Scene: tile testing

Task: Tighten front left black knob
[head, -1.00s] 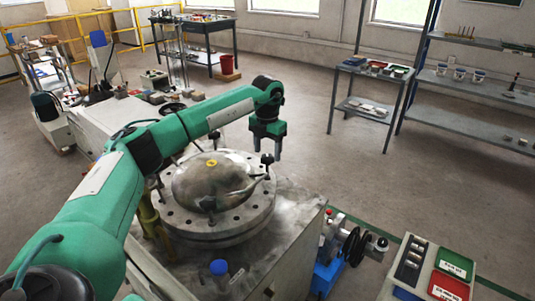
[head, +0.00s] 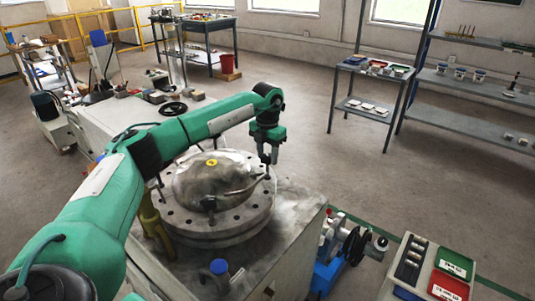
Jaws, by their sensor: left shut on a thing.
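My left gripper (head: 269,158) comes down at the right side of the round metal flange (head: 185,225) with bolt holes. It is shut on a black knob there, and its fingers hide most of that knob. A domed metal lid (head: 187,184) with a yellow mark sits on the flange. Another black knob (head: 211,204) stands at the lid's near edge, apart from my gripper. My green left arm crosses above the left part of the machine. My right gripper is out of view.
A blue-capped fitting (head: 219,267) stands on the machine top near me. A handwheel (head: 354,245) and a control box (head: 425,265) with green and red labels are at the right. A side table (head: 373,72) and shelves stand behind, with open floor between.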

